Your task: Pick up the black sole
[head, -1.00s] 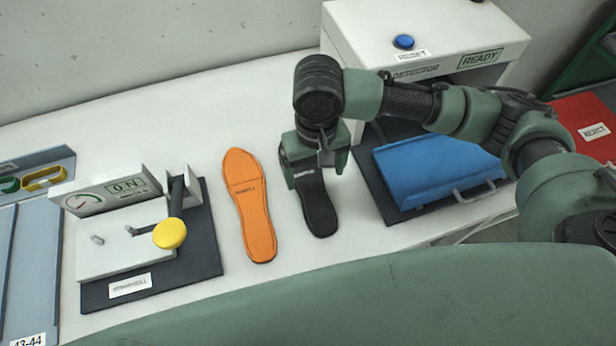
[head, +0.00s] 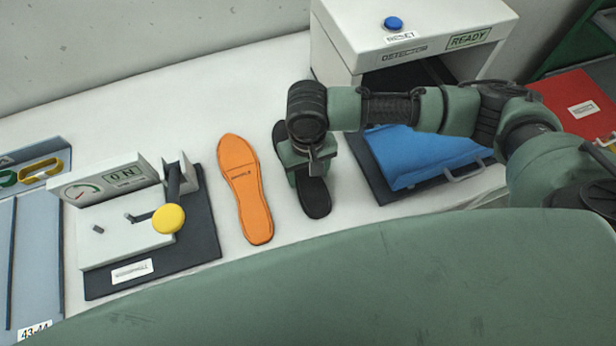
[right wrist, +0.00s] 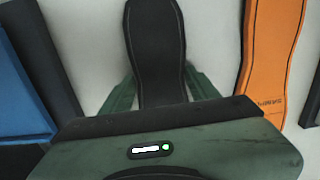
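The black sole (head: 316,199) lies flat on the white table, right of an orange sole. My right gripper (head: 309,168) is over its middle in the head view, hiding part of it. In the right wrist view, the black sole (right wrist: 157,45) runs between the two green fingers (right wrist: 162,80), one along each side. The fingers are spread about the sole's width and look open; whether they touch its edges is hard to tell. My left gripper is in neither view.
The orange sole (head: 245,190) lies close on the left. Further left is a press-like device (head: 120,235) with a yellow knob (head: 168,218). On the right are a blue tray (head: 425,155), a white detector box (head: 420,35) and a red reject bin (head: 575,105).

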